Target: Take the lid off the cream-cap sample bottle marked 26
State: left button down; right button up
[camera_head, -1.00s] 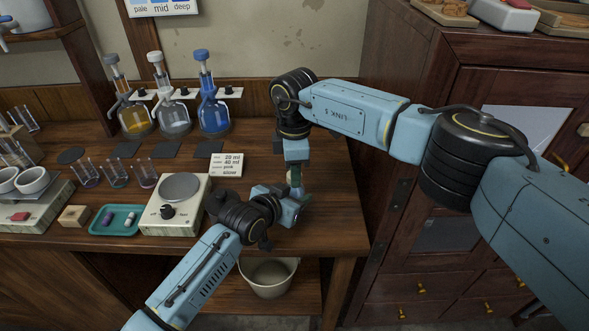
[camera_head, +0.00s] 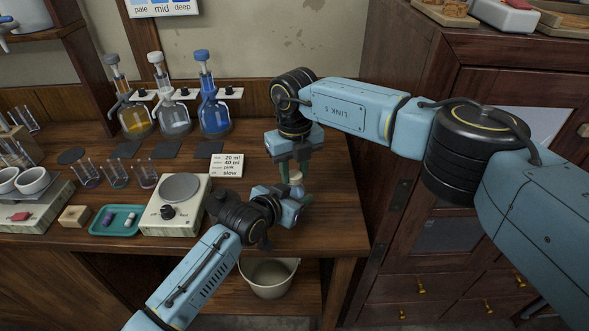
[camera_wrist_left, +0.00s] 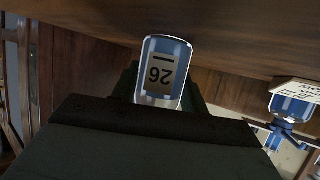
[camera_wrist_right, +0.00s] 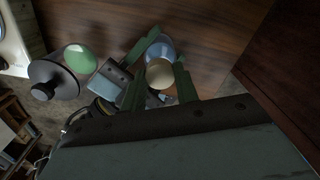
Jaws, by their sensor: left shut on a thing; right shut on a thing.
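The sample bottle marked 26 (camera_wrist_left: 163,68) fills the middle of the left wrist view, with its number label upside down. My left gripper (camera_head: 295,197) is shut on the bottle's body, low over the right part of the bench. The cream cap (camera_wrist_right: 159,73) sits between the green fingers of my right gripper (camera_wrist_right: 160,82), with the blue-tinted bottle just beyond it. In the head view the cap (camera_head: 296,176) shows small under the right gripper, which comes from above and is shut on it. I cannot tell whether the cap is still seated on the bottle.
Several flasks (camera_head: 213,115) line the back, with a recipe card (camera_head: 227,165) in front. A bin (camera_head: 268,277) sits below. The tall cabinet (camera_head: 440,120) borders the bench on the right.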

jog(key=n, duration=0.7)
jog(key=shift+n, duration=0.4)
jog(key=n, duration=0.3)
jog(key=shift+n, duration=0.3)
jog(key=n, duration=0.3)
jog(key=shift+n, duration=0.3)
jog(key=n, duration=0.3)
jog(key=shift+n, duration=0.4)
jog(key=n, duration=0.3)
jog(key=shift+n, duration=0.4)
jog(key=n, duration=0.3)
jog(key=shift+n, duration=0.3)
jog(key=n, duration=0.4)
